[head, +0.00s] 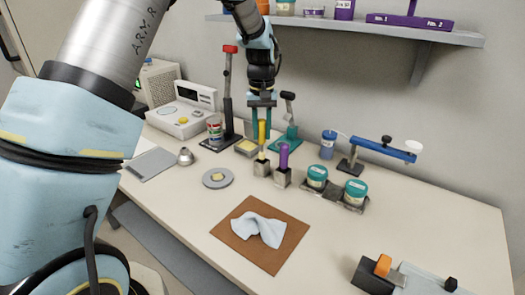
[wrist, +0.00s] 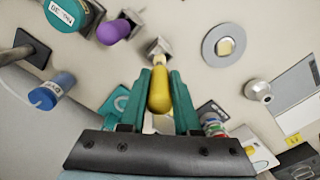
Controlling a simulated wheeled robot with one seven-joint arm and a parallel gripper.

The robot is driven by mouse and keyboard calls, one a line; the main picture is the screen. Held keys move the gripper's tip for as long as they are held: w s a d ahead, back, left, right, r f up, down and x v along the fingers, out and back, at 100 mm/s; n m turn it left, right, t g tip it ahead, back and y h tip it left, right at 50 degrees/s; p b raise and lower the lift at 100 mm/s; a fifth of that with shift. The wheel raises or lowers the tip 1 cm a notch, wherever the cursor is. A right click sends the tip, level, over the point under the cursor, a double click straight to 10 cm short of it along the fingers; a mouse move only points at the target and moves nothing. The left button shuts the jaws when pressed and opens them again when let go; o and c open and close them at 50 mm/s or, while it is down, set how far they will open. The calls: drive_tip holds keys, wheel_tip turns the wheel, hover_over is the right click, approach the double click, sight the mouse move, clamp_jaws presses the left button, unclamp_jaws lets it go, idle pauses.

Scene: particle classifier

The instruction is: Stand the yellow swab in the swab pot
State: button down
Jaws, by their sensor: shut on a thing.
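The yellow swab (head: 262,132) is upright between the teal fingers of my gripper (head: 261,128), which is shut on it. In the wrist view the yellow swab (wrist: 159,92) shows its thick rounded end towards me. Its lower end meets the mouth of a small square metal pot (head: 261,168), which also shows in the wrist view (wrist: 158,46). I cannot tell how deep the end sits in it. A purple swab (head: 283,155) stands in a similar square pot (head: 282,179) just to the right.
A grey round dish (head: 208,181) lies left of the pots. Two teal-lidded jars (head: 317,174) (head: 356,187) stand to the right. A red-topped stand (head: 230,100) and a green stand (head: 287,135) are close to my gripper. A cloth (head: 262,229) lies on a brown mat in front.

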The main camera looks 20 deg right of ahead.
sight(262, 144)
drive_tip(key=shift+f+p, duration=0.65)
drive_tip(key=shift+f, duration=2.05)
drive_tip(key=shift+f, duration=0.2)
drive_tip(key=c, duration=0.6)
unclamp_jaws()
drive_tip(key=shift+r, duration=0.15)
